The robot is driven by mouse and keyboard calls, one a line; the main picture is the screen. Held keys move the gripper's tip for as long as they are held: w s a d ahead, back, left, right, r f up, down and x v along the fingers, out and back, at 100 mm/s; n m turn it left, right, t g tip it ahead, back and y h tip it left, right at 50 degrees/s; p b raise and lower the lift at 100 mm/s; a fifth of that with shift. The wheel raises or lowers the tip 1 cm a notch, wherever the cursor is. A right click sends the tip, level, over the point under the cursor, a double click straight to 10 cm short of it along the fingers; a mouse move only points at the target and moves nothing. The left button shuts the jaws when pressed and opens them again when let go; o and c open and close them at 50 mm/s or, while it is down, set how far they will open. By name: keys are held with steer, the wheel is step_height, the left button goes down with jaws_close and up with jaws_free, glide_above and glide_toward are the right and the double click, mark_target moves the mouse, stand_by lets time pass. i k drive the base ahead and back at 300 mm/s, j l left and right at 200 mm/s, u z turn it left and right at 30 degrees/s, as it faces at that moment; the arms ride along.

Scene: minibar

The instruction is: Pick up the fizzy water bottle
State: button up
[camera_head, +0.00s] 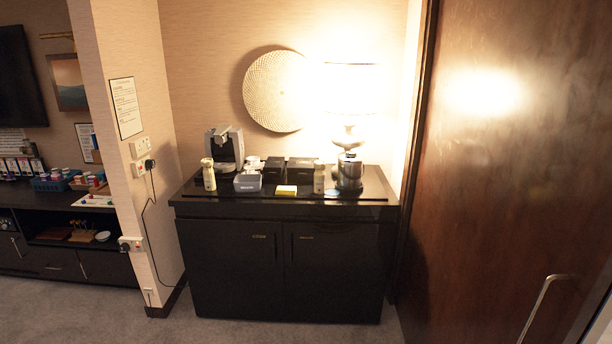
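Two small, pale, bottle-like items stand upright on the dark cabinet top (222,203). The left bottle (208,175) is cream coloured and stands in front of the coffee machine. The right bottle (319,179) is greyer and stands beside the kettle. Their labels are too small to read, so I cannot tell which is the fizzy water bottle. My gripper is not in view.
A lit lamp (349,95) stands behind. The carpet (255,332) in front is clear. A wooden door (500,180) stands right.

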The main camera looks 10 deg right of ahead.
mark_target(319, 174)
steer(key=i+j, duration=0.15)
steer(key=i, duration=0.4)
steer(key=i+j, duration=0.15)
steer(key=i, duration=0.4)
steer(key=i+j, duration=0.15)
steer(key=i, duration=0.45)
steer(key=i+j, duration=0.1)
steer(key=j, duration=0.4)
steer(key=i+j, duration=0.1)
steer(key=j, duration=0.9)
steer(key=i+l, duration=0.1)
steer(key=i, duration=0.25)
steer(key=i+z, duration=0.3)
steer(key=i, duration=0.3)
steer(key=i+j+z, duration=0.1)
steer(key=i+z, duration=0.2)
steer(key=i, duration=0.3)
steer(key=z, duration=2.15)
